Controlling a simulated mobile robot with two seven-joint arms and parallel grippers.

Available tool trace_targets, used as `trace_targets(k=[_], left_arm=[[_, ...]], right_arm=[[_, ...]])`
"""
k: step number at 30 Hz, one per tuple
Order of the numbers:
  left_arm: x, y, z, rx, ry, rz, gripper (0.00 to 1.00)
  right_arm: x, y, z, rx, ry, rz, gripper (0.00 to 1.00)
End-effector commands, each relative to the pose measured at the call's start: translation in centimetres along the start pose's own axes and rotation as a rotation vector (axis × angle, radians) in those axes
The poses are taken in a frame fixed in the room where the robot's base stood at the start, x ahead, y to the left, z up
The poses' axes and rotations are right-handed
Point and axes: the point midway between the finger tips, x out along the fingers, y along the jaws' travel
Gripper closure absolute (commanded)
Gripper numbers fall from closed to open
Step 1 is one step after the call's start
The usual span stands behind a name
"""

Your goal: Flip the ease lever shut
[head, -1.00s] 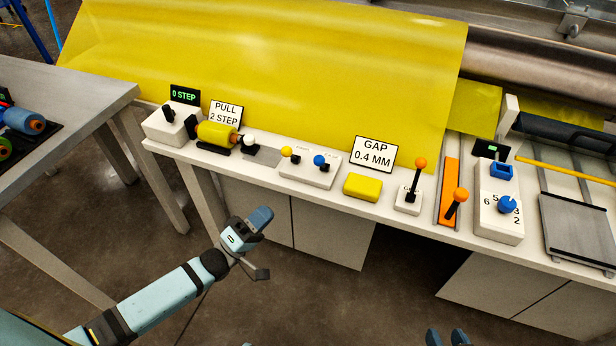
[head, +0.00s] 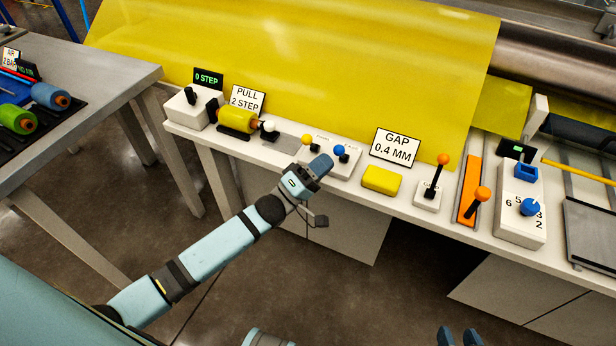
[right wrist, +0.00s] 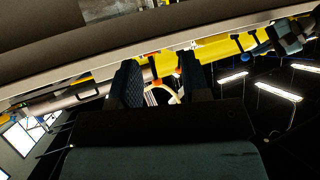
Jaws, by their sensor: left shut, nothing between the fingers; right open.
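I cannot read which lever is labelled ease. A white two-lever panel (head: 345,168) on the bench has a yellow-knobbed lever (head: 306,139) and a blue-knobbed lever (head: 340,150). Its small labels are too blurred to read. My left gripper (head: 321,163) is shut and empty, overlapping the panel's front left part in the head view; I cannot tell whether it touches. An orange-knobbed lever (head: 443,160) stands on a small white base to the right. My right gripper (head: 458,337) shows at the bottom edge of the head view; its spread fingers show in the right wrist view (right wrist: 158,82), empty.
A yellow block (head: 382,180) lies beside the GAP 0.4 MM sign (head: 394,148). An orange lever (head: 482,194) and a blue dial box (head: 519,226) stand further right. A yellow roller (head: 236,121) is at left. The floor before the bench (head: 400,270) is clear.

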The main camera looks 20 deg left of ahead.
Motion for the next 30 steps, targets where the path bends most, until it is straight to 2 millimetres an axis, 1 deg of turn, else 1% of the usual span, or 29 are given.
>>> trace_targets(k=[1,4,14,17,21,27,30], left_arm=[[0.4,0.0,0.0,0.001,0.0,0.001,1.0],[0.8,0.0,0.0,0.0,0.0,0.0,1.0],[0.9,0.0,0.0,0.0,0.0,0.0,1.0],[1.1,0.3,-0.1,-0.005,0.0,-0.009,1.0],[1.9,1.0,-0.5,-0.029,0.0,-0.055,1.0],[2.8,1.5,-1.1,-0.079,-0.001,-0.152,1.0],[3.3,1.6,-1.3,-0.107,0.0,-0.204,1.0]], right_arm=[[0.0,0.0,0.1,0.0,0.0,-0.001,0.57],[0.1,-0.1,0.1,0.001,-0.001,-0.002,0.57],[0.1,-0.1,0.2,0.0,-0.004,-0.003,0.57],[-0.2,-0.2,-0.2,-0.002,-0.006,-0.002,0.57],[-0.9,0.0,-1.3,-0.014,-0.023,0.007,0.57],[-1.7,0.5,-1.5,-0.021,-0.072,0.027,0.57],[-2.1,0.5,-1.9,-0.009,-0.09,0.029,0.57]])
